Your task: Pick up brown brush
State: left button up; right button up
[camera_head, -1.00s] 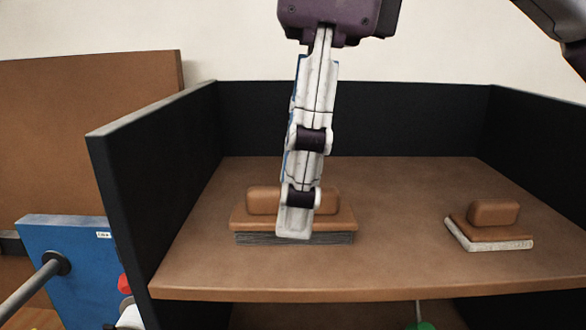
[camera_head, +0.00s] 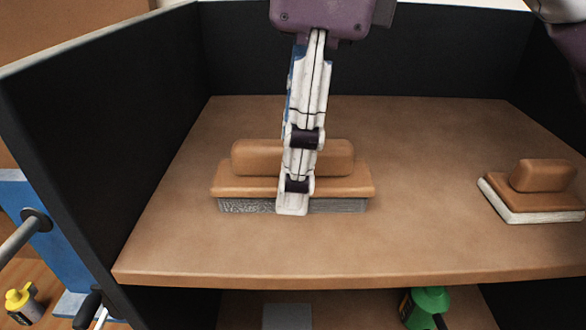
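A large brown brush (camera_head: 345,185) with grey bristles lies bristles down on the brown shelf, left of the picture's middle. A smaller brown brush (camera_head: 537,182) with white bristles lies at the right. My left gripper (camera_head: 292,210) hangs down from the top centre, its pale fingers crossing in front of the large brush's middle. The fingers are seen edge-on and overlap, so their opening is hidden. I cannot tell whether they touch the brush. Part of my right arm (camera_head: 558,10) shows in the top right corner; its gripper is out of view.
The shelf (camera_head: 430,235) has black walls at the left (camera_head: 80,110), back and right. Its surface is clear between the brushes and along the front edge. Below are a green object (camera_head: 426,305) and a grey block (camera_head: 287,316). A yellow bottle (camera_head: 22,302) stands lower left.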

jog(key=shift+s+f, duration=0.1)
jog(key=shift+f, duration=0.25)
jog(key=shift+s+f, duration=0.1)
jog(key=shift+f, duration=0.05)
jog(key=shift+c, duration=2)
jog(key=c, duration=1)
pick_arm(q)
jog(key=shift+s+a+r, duration=0.1)
jog(key=shift+s+r, duration=0.05)
jog(key=shift+s, duration=0.05)
jog(key=shift+w, duration=0.15)
